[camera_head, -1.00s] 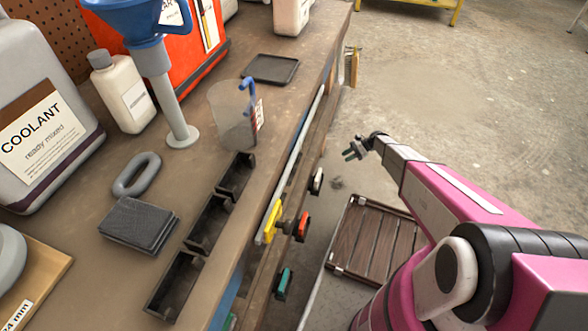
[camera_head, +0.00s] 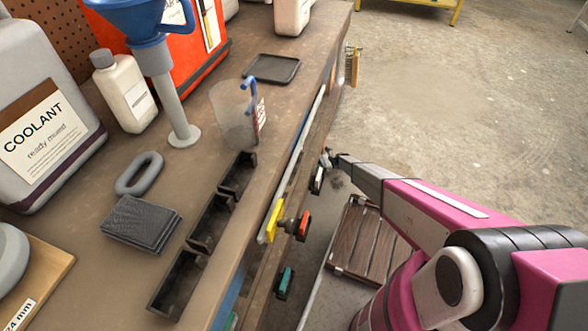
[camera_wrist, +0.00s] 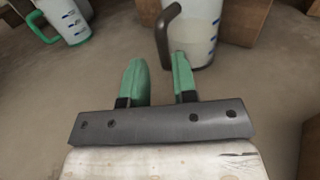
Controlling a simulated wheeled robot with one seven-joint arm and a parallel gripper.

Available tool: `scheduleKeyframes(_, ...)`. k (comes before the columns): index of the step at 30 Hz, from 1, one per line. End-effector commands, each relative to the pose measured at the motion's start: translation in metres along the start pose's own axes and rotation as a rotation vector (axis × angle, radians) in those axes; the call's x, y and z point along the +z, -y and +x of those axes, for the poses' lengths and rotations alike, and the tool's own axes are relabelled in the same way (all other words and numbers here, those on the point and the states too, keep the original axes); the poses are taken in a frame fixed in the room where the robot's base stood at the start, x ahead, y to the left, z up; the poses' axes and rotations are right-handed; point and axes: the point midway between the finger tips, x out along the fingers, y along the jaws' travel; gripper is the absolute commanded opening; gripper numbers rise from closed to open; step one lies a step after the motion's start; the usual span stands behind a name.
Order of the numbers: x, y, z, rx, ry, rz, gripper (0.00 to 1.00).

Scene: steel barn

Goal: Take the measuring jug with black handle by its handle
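The measuring jug with black handle (camera_wrist: 203,28) stands at the top of the wrist view, clear-walled with blue marks. Its dark handle (camera_wrist: 162,38) is on its left side and hangs down towards my fingers. My gripper (camera_wrist: 158,72) has green fingertips, is open, and holds nothing. The handle shows just beyond and between the fingertips; I cannot tell how far beyond. In the head view my gripper (camera_head: 327,158) is beside the bench's right edge, below its top. The black-handled jug is not visible there.
A jug with a green handle (camera_wrist: 68,20) stands at the upper left of the wrist view, and brown blocks are near. On the bench (camera_head: 95,205) is a jug with a blue handle (camera_head: 235,115). Clamp-like tools (camera_head: 303,226) stick out along the bench's edge.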

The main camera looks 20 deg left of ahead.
Motion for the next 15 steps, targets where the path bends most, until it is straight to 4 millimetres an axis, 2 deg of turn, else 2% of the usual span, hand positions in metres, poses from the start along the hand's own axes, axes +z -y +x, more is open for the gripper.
scheduleKeyframes(5, -0.002, 0.001, 0.011, 0.0, -0.001, 0.0, 0.26)
scheduleKeyframes(12, -0.004, 0.003, 0.044, 0.0, 0.0, 0.0, 0.26)
scheduleKeyframes(15, -0.004, 0.003, 0.051, 0.0, -0.001, 0.0, 0.26)
